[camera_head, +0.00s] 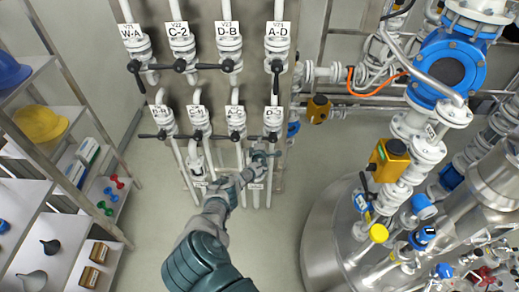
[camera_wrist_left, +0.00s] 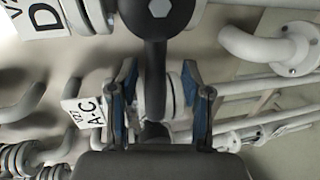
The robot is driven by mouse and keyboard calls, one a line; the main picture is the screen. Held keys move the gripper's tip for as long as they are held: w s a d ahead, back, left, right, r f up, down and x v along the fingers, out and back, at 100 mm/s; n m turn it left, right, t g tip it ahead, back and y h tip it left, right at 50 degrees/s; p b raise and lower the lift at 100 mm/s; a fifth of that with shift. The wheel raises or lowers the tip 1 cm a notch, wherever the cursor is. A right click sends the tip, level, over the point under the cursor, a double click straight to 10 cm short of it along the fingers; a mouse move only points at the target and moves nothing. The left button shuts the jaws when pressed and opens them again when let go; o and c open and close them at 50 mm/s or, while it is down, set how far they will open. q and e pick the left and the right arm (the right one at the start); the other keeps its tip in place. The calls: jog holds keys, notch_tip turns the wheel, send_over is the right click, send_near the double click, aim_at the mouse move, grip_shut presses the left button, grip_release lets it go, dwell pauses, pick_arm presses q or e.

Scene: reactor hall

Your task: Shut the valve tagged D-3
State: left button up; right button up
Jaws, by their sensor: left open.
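The valve tagged D-3 (camera_head: 273,118) is at the right end of the lower valve row in the head view, its tag partly legible. Its black lever (camera_head: 257,137) extends to the left from the hub. My left gripper (camera_head: 264,152) is just below this lever. In the left wrist view, my left gripper (camera_wrist_left: 163,98) is open, with blue-padded fingers on either side of a black lever (camera_wrist_left: 155,65). The lever runs down from a hub with a hex bolt. A tag starting with D (camera_wrist_left: 44,18) shows beside it. Contact cannot be told. My right gripper is out of view.
The neighbouring A-C valve tag (camera_wrist_left: 85,120) shows in the left wrist view. An upper row holds valves W-A (camera_head: 131,32), C-2 (camera_head: 179,30), D-B (camera_head: 228,28) and A-D (camera_head: 277,30). Shelves (camera_head: 60,180) stand left; a steel vessel (camera_head: 330,230) and pipework stand right.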

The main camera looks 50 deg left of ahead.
pick_arm(q)
jog(key=v, duration=1)
jog(key=shift+s+d+r, duration=0.25)
jog(key=shift+d, duration=0.05)
